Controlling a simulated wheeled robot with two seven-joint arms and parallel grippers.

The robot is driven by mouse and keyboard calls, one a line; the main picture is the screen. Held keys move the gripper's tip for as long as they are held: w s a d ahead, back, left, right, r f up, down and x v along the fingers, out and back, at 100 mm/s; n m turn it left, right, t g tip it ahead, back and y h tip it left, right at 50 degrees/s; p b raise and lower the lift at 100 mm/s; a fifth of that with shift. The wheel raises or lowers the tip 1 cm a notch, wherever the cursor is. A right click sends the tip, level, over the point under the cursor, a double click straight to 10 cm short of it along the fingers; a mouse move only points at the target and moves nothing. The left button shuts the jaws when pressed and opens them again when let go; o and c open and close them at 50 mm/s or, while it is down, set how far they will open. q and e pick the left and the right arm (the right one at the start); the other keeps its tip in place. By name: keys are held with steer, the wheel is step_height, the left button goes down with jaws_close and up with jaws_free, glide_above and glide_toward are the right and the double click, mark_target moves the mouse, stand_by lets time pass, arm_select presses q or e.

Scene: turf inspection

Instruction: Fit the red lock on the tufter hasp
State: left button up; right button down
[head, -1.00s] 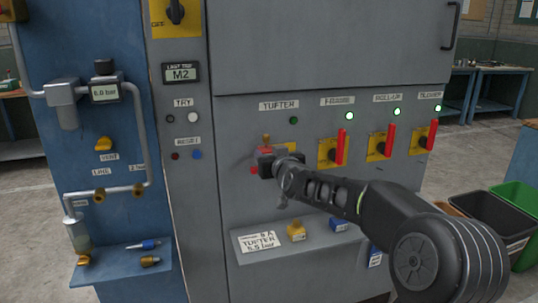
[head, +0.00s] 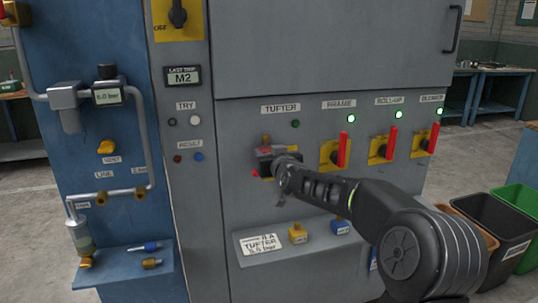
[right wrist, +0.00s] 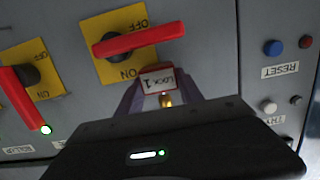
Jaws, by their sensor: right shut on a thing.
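My right gripper (head: 266,158) is at the TUFTER switch on the grey panel, shut on the red lock. In the right wrist view, the lock (right wrist: 160,81) shows its white LOCK 1 label and a brass part between the two fingers (right wrist: 165,98). It overlaps the edge of the yellow switch plate (right wrist: 113,70). The switch's red handle (right wrist: 138,41) lies across, level. The hasp is not clear behind the lock and gripper, so I cannot tell whether the shackle is through it. My left gripper is out of view.
Frame, roll-up and blower switches stand to the right, with upright red handles (head: 343,150) and lit green lamps. Below is a shelf (head: 310,245) with a tag and yellow and blue locks. Pipework (head: 140,130) is at left; bins (head: 490,222) stand right.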

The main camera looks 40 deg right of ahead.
steer(key=shift+w+d+r, duration=0.1)
steer(key=shift+w+d, duration=0.05)
steer(key=shift+w, duration=0.35)
steer(key=c, duration=0.7)
jaws_free()
steer(key=v, duration=0.7)
steer(key=shift+s, duration=0.3)
